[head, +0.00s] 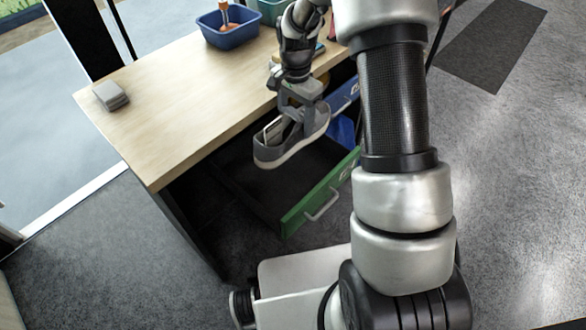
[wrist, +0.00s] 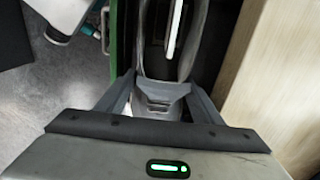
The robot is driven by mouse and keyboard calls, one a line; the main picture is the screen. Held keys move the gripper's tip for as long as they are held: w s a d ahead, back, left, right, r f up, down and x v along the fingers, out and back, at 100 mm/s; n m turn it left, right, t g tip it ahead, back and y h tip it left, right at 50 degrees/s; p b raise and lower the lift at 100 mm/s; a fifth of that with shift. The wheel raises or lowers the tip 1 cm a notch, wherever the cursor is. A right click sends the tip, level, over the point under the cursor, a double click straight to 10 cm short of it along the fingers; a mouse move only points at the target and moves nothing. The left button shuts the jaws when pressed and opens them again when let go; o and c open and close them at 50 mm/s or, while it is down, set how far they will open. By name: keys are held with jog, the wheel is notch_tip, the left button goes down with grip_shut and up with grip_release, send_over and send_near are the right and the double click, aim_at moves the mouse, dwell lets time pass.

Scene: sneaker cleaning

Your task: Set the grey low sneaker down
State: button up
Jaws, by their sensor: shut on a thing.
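The grey low sneaker (head: 287,147) has a pale sole and hangs upright in the head view, above an open drawer with a green front (head: 318,196). My gripper (head: 304,100) is shut on its upper rear part, from above. In the wrist view the sneaker (wrist: 198,30) lies between the fingers of my gripper (wrist: 160,92), and the green drawer edge (wrist: 121,40) runs to its left. The drawer's dark inside (head: 262,190) shows below the sneaker. I cannot tell the exact gap between sole and drawer.
The wooden tabletop (head: 160,110) lies left of the sneaker, with a grey block (head: 111,96) near its left edge. A blue bin (head: 230,30) with an orange-handled thing stands at the back. A second drawer, blue-fronted (head: 346,94), is behind the sneaker.

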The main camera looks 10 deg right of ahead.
notch_tip(320, 180, down, 21)
jog(key=b, duration=0.3)
jog(key=shift+r+b, duration=0.2)
jog(key=shift+b, duration=0.15)
jog(key=shift+f, duration=0.1)
jog(key=o, duration=1.3)
